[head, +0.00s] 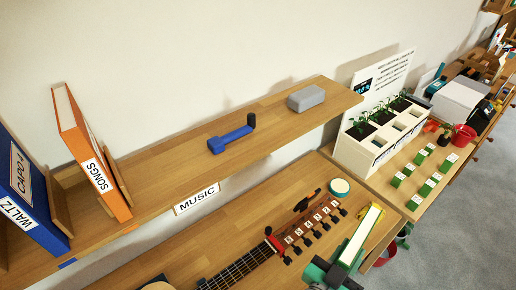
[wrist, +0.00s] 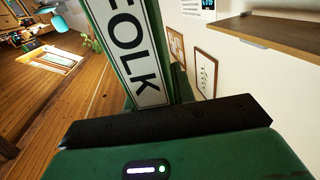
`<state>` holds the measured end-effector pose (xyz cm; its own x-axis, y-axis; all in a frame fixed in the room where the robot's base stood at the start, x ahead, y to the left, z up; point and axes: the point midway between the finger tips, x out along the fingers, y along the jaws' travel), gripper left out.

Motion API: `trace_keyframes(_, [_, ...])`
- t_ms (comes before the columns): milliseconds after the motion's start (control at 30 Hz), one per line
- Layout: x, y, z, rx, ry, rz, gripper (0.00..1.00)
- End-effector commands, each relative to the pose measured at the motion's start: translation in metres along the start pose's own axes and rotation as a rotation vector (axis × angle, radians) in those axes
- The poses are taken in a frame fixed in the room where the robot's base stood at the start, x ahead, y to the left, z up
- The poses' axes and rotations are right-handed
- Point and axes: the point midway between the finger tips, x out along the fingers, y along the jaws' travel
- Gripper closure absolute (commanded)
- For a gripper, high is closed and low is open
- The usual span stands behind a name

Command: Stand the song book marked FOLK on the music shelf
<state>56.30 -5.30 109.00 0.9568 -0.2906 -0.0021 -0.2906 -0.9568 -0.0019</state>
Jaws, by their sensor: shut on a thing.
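The green song book with a white FOLK label (wrist: 130,50) stands up from my gripper (wrist: 170,112) in the wrist view. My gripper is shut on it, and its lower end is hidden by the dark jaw. In the head view, my green gripper (head: 332,272) is at the lower right, in front of the music shelf (head: 160,170). A narrow pale block with green edges, apparently the book (head: 360,236), rises from it, clear of the shelf.
A blue WALTZ book (head: 30,190) and an orange SONGS book (head: 90,155) stand at the shelf's left. A blue clamp-like object (head: 230,139) and a grey block (head: 306,98) lie farther right. Bare shelf lies between SONGS and the blue object. A guitar (head: 245,262) lies below.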

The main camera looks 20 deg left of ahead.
Motion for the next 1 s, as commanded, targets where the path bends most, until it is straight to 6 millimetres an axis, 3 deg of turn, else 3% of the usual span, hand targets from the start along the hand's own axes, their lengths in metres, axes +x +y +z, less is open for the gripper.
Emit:
trace_keyframes(267, [0.055, -0.045, -0.089, 0.01, 0.011, -0.072, 1.0])
trace_keyframes(400, [0.079, -0.067, -0.152, 0.006, 0.013, -0.162, 1.0])
trace_keyframes(533, [0.089, -0.092, -0.21, 0.001, 0.011, -0.275, 1.0])
trace_keyframes(767, [0.072, -0.175, -0.298, -0.003, 0.009, -0.539, 1.0])
trace_keyframes(900, [0.044, -0.235, -0.351, -0.003, 0.007, -0.735, 1.0])
trace_keyframes(1000, [0.012, -0.284, -0.371, -0.002, 0.003, -0.887, 1.0])
